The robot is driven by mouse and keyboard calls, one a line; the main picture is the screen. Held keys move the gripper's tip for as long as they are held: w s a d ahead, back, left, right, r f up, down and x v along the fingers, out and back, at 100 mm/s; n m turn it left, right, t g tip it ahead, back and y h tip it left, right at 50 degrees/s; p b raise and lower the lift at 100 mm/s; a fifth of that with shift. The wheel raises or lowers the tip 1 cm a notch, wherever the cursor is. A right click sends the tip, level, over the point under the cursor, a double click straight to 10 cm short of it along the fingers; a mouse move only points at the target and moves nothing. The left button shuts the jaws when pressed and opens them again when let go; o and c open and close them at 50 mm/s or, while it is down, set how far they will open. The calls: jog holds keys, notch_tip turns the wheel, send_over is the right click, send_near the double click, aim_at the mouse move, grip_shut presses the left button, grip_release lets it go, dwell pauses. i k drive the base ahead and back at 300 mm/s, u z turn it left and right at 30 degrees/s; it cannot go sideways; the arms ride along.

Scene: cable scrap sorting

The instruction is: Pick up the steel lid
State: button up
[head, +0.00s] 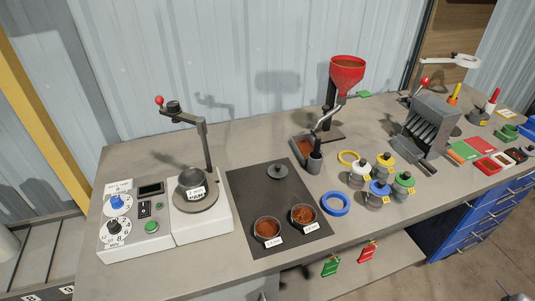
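A round grey steel lid (277,172) with a dark knob on top lies flat near the back of the dark mat (256,205). It stands clear of the two labelled round pans at the mat's front. The left pan (267,229) and the right pan (303,215) both hold reddish-brown granules. My gripper is not visible in the head view.
Left of the mat stands a white machine (190,221) with a labelled dark pot (192,181) under an overhanging post. A red funnel (347,73) rises behind right. A blue ring (335,203) and several coloured-top weights lie right. The mat's middle is clear.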

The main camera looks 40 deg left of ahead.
aim_at(276, 172)
jog(key=u, duration=0.8)
jog(key=i, duration=0.8)
jog(key=u, duration=1.15)
jog(key=i, duration=0.2)
jog(key=u, duration=0.15)
